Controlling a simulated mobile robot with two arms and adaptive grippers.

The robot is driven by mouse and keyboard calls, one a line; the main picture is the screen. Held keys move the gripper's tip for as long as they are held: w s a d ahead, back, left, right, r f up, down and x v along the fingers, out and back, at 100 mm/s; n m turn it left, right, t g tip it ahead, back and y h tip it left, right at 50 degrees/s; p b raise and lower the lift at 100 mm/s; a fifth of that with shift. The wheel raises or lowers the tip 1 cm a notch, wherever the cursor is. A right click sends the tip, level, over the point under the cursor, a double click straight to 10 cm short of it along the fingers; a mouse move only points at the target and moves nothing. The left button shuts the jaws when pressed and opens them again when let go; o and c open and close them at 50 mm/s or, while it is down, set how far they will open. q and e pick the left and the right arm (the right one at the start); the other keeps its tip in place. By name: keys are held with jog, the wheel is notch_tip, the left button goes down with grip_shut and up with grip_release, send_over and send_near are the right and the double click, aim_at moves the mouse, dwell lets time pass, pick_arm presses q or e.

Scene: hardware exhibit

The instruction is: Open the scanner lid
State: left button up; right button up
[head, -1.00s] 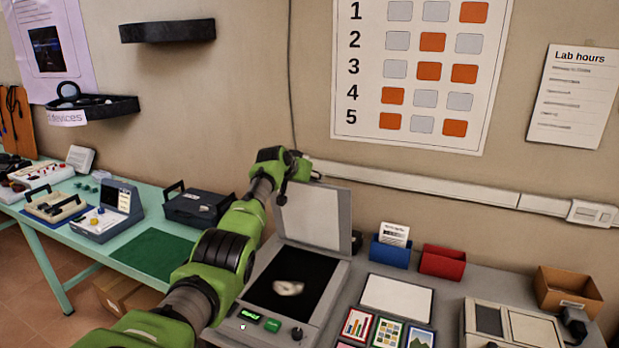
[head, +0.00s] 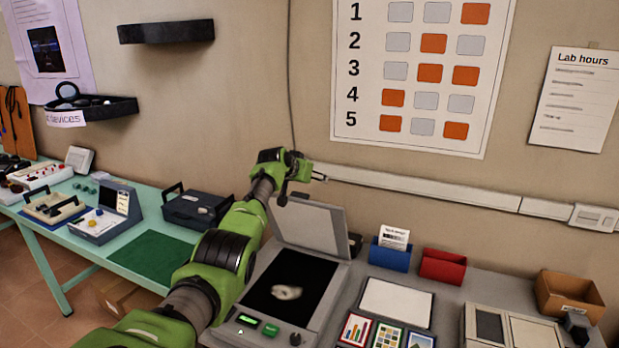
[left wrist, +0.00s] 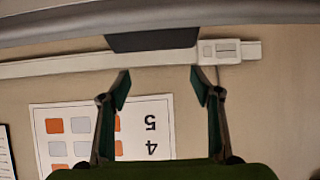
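The scanner (head: 275,320) stands on the grey table at the bottom middle of the head view. Its lid (head: 308,227) is raised, leaning back toward the wall, and the dark glass bed (head: 305,272) is uncovered. A small pale object (head: 287,292) shows on the bed. My left gripper (head: 320,177) is just above the lid's top edge. In the left wrist view my left gripper (left wrist: 160,84) has its fingers apart with nothing between them. A grey edge with a dark tab (left wrist: 152,40), probably the lid's, lies just beyond the fingertips. My right gripper is not visible.
A blue bin (head: 390,254) and a red bin (head: 442,266) stand right of the lid. A wall trunking (head: 430,188) runs behind. A green-topped table (head: 70,243) stands at left.

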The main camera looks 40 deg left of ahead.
pick_arm(q)
jog(key=shift+v, duration=6.05)
jog(key=shift+w, duration=0.1)
